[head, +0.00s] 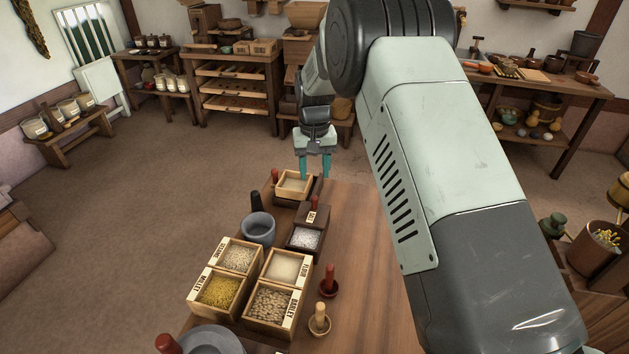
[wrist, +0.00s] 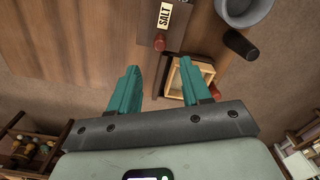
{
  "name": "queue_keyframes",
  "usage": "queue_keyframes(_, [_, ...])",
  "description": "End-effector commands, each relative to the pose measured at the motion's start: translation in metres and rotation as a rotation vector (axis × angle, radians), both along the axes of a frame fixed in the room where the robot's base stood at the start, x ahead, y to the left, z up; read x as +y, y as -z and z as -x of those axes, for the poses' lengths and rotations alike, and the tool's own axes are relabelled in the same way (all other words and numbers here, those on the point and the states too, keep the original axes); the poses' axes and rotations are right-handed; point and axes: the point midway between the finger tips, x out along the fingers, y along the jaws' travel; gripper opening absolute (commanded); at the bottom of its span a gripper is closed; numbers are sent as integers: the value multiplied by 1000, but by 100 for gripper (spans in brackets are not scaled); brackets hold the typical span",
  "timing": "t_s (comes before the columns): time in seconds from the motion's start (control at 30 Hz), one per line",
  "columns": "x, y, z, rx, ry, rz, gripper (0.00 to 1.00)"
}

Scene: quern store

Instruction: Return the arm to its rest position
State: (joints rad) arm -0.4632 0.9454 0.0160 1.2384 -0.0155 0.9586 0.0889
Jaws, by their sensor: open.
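My gripper (head: 315,168) is open, with its two teal fingers pointing down above the far end of the wooden table (head: 350,215). The same box (wrist: 187,72) shows partly behind the right finger in the wrist view. My arm reaches across the right half of the head view and hides part of the table.
A salt box (head: 303,238), a grey mortar (head: 258,229) and several labelled grain boxes (head: 270,305) stand along the table's left side. Red (head: 329,282) and pale (head: 319,320) handled pieces stand nearby. Shelves (head: 235,90) line the back wall. The floor left of the table is clear.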

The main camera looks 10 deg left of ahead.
Motion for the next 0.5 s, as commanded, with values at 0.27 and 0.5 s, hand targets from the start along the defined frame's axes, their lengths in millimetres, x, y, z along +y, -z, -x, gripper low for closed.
queue_keyframes(0.27, [0, -6, 0, 0, 0, 0, 48])
queue_keyframes(0.5, [-8, -23, 0, -14, 9, -6, 48])
